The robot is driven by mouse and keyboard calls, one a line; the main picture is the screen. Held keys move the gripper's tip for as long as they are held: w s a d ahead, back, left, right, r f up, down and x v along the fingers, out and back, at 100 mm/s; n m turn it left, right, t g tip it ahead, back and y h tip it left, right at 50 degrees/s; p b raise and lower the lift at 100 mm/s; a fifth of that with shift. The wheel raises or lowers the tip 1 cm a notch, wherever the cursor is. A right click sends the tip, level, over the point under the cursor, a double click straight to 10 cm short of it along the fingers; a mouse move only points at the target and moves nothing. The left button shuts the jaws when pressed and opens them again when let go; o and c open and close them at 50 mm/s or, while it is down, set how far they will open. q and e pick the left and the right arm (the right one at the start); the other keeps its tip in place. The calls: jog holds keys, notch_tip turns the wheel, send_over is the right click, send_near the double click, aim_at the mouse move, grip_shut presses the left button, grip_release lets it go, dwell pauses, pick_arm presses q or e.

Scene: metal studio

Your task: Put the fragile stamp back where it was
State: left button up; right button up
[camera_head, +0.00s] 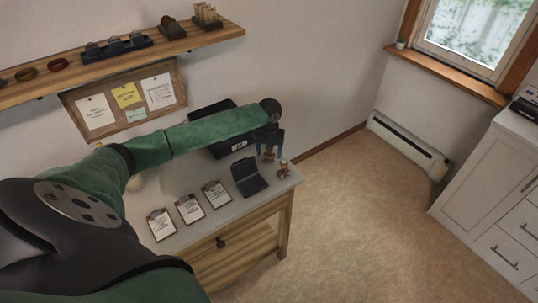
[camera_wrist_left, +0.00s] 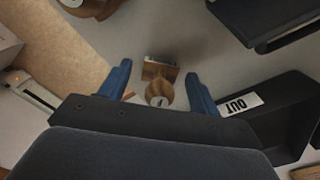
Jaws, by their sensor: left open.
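My left gripper (camera_head: 269,152) is open above the back right part of the desk, fingers pointing down. In the left wrist view, a wooden stamp (camera_wrist_left: 159,88) with a round knob shows between the two blue fingers, with gaps on both sides. It also shows below the gripper in the head view (camera_head: 270,154). I cannot tell how far down the fingers reach along it. A second wooden stamp (camera_head: 283,168) stands nearer the desk's right edge; it shows at the top of the left wrist view (camera_wrist_left: 90,8). No label tells which is fragile. My right gripper is out of view.
A black tray (camera_wrist_left: 285,123) marked OUT stands close beside the left gripper. An open black case (camera_head: 250,181) and several clipboards (camera_head: 190,209) lie on the desk (camera_head: 225,222). A shelf (camera_head: 120,65) on the wall holds more stamps (camera_head: 206,14). Open floor lies to the right.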

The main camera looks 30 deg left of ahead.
pick_arm(q)
notch_tip(320, 180, up, 11)
jog(key=shift+f+b, duration=0.1)
jog(key=shift+b, duration=1.05)
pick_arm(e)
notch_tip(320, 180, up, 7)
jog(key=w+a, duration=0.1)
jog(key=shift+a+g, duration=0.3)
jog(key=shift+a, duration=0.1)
pick_arm(q)
jog(key=shift+f, duration=0.1)
